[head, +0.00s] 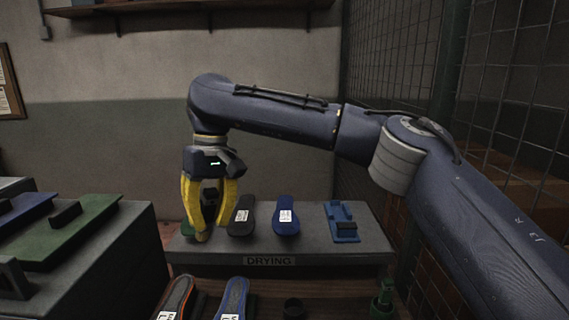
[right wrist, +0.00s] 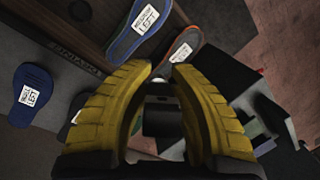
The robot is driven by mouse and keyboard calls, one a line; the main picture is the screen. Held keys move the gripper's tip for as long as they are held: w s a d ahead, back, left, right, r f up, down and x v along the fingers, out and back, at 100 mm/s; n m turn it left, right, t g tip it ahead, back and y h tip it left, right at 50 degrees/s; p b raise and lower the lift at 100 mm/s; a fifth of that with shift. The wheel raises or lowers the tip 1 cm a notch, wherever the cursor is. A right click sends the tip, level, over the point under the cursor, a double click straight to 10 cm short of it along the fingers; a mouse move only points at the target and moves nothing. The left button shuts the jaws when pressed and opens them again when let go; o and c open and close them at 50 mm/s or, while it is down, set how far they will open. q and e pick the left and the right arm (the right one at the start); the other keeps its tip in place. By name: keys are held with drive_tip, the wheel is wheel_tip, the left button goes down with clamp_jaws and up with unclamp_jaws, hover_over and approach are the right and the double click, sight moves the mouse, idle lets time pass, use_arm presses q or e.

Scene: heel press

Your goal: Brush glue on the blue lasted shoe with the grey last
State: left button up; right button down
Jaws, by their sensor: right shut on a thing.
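My right gripper (head: 203,236) reaches down at the left end of the drying shelf, its yellow fingers closed around a dark block (right wrist: 162,116) seen between them in the right wrist view. What the block belongs to is hidden. I cannot pick out a blue lasted shoe with a grey last for certain. A blue sole (head: 286,216) with a white label lies on the drying shelf, and another blue sole (head: 231,299) lies on the lower front surface. No glue brush is clearly visible. My left gripper is not in view.
The drying shelf (head: 300,259) also carries a black sole (head: 241,217) and a blue fixture (head: 343,223). An orange-edged dark sole (head: 176,297) and a green bottle (head: 383,300) are in front. At left, a stand holds a green plate (head: 75,232). Wire mesh borders the right.

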drive_tip(key=w+d+f+t, duration=0.1)
drive_tip(key=w+f, duration=0.1)
drive_tip(key=f, duration=0.5)
drive_tip(key=w+d+f+h, duration=0.1)
drive_tip(key=w+d+f, duration=0.1)
drive_tip(key=f, duration=0.6)
drive_tip(key=shift+d+f+m+t+h, duration=0.25)
drive_tip(key=shift+f+m+t+h, duration=0.05)
drive_tip(key=shift+m+t, duration=0.1)
drive_tip(key=shift+w, duration=0.1)
